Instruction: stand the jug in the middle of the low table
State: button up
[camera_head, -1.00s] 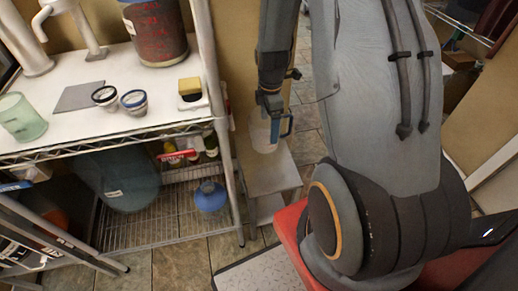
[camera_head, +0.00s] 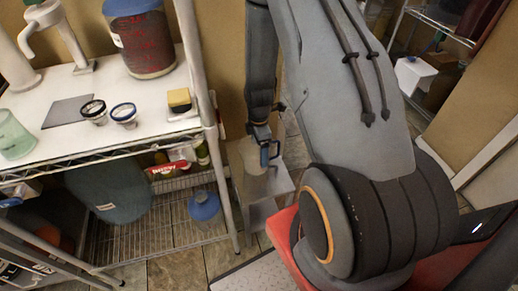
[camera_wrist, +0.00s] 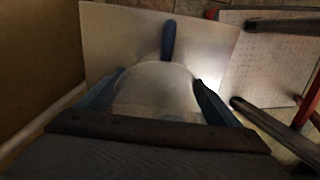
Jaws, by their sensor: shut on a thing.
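The jug (camera_head: 253,160) is whitish and translucent with a blue handle. My gripper (camera_head: 263,138) is shut on it from above, in the gap right of the wire shelving. In the wrist view the jug (camera_wrist: 155,92) sits between the two blue-sided fingers (camera_wrist: 158,80), with its handle pointing away. The low table (camera_head: 284,183) is a small pale stand under the jug, and its top (camera_wrist: 112,38) shows around the jug in the wrist view. The jug looks upright over the table's wall-side part. I cannot tell whether its base touches the top.
The wire shelving (camera_head: 228,205) stands close left of the jug, with jars, a sponge (camera_head: 180,98) and a large bucket (camera_head: 140,38) on top. A blue-topped jug (camera_head: 204,207) is on its lower shelf. A wall is close behind. A perforated pale mat (camera_head: 262,272) lies in front.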

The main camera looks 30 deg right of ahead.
jog(key=shift+f, duration=0.15)
jog(key=o, duration=1)
notch_tip(320, 180, up, 12)
jog(key=b, duration=0.1)
jog(key=shift+r, duration=0.2)
